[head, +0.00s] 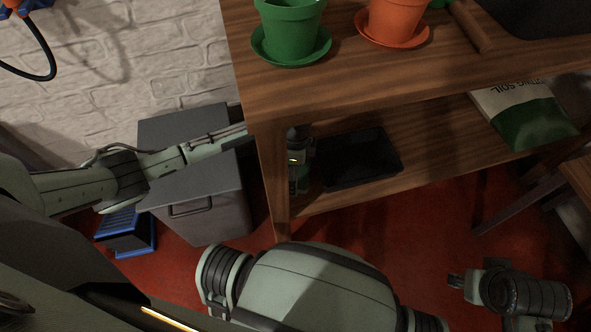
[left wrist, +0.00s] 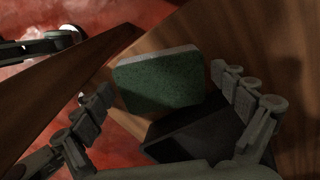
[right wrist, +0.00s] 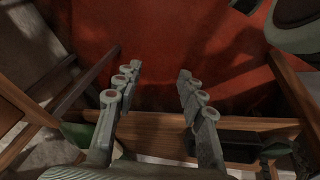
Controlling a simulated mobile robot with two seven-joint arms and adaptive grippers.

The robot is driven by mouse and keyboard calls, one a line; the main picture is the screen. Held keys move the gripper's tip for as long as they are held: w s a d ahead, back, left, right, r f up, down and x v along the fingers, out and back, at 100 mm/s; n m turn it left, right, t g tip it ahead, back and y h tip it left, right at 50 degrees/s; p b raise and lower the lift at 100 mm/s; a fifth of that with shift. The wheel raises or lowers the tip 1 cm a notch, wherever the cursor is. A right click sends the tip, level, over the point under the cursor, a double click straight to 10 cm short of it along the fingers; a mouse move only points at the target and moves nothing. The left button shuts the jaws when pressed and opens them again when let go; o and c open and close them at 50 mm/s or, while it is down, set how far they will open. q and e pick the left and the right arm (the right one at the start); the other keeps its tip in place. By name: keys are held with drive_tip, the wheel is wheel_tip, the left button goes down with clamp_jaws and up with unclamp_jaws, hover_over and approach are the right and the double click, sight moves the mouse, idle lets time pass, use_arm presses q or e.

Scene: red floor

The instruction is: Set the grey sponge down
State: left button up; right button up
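The sponge (left wrist: 158,80) shows in the left wrist view with a dark green face and a pale grey edge. It lies over the wooden shelf, next to a black tray (left wrist: 200,132); I cannot tell if it touches the tray. My left gripper (left wrist: 161,81) has its fingers spread on both sides of the sponge, with small gaps visible. In the head view this gripper (head: 300,162) is behind the table leg at the lower shelf (head: 430,150), and the sponge is not visible there. My right gripper (right wrist: 158,76) is open and empty above the red floor.
The black tray (head: 362,158) lies on the lower shelf, with a soil bag (head: 525,115) to its right. A table leg (head: 272,180) stands close to my left arm. Grey bins (head: 200,200) stand left of it. Pots (head: 290,20) stand on the tabletop.

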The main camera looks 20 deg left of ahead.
use_arm(q)
drive_tip(key=shift+r, duration=0.2)
wheel_tip(320, 180, up, 8)
drive_tip(key=shift+f+p, duration=0.25)
drive_tip(key=shift+p, duration=0.45)
use_arm(e)
drive_tip(key=x, duration=0.3)
drive_tip(key=shift+a+f, duration=0.3)
